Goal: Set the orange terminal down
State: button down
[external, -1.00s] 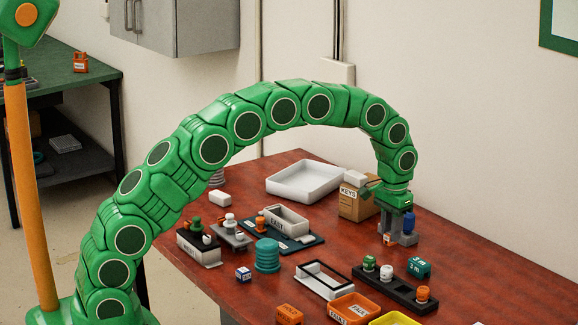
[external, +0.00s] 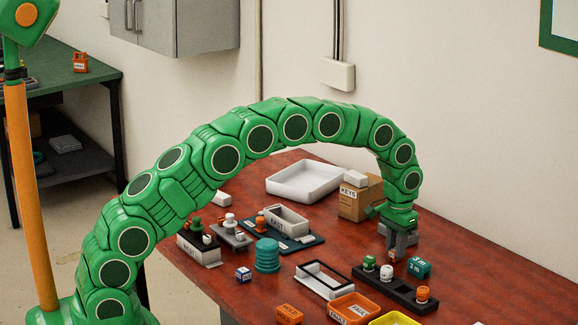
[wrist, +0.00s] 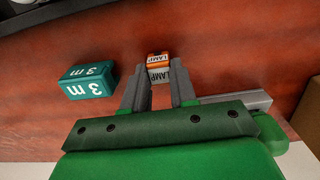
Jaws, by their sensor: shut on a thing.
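The orange terminal (wrist: 158,59) is a small orange-and-grey block marked LAMP in the wrist view, held between my fingertips. My gripper (wrist: 158,84) is shut on it, with the fingers on either side. In the external view my gripper (external: 394,254) points down low over the right part of the red-brown table. The terminal (external: 391,259) shows there only as a small patch at the fingertips, mostly covered. I cannot tell whether it touches the table.
A teal block marked 3 m (external: 419,267) stands close beside my gripper. A black rail with several knobs (external: 385,293) lies nearer the camera. A KEYS box (external: 352,204) stands behind. A white tray (external: 302,181), teal stack (external: 267,256) and orange FAULT tray (external: 350,309) are farther off.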

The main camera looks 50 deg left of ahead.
jog(key=shift+f, duration=0.15)
jog(key=c, duration=0.9)
grip_release()
notch_tip(320, 180, up, 11)
jog(key=s+a+r, duration=0.4)
jog(key=s+r, duration=0.4)
jog(key=s, duration=0.2)
jog(key=s+a+r, duration=0.2)
jog(key=s, duration=0.6)
jog(key=s+a+r, duration=0.1)
jog(key=s+r, duration=0.2)
jog(key=s, duration=0.5)
jog(key=s+a+f+g, duration=0.1)
jog(key=s+a+f, duration=0.1)
jog(key=s, duration=1.4)
jog(key=s+a+f, duration=0.1)
jog(key=s, duration=1.5)
jog(key=shift+a+f+g, duration=0.4)
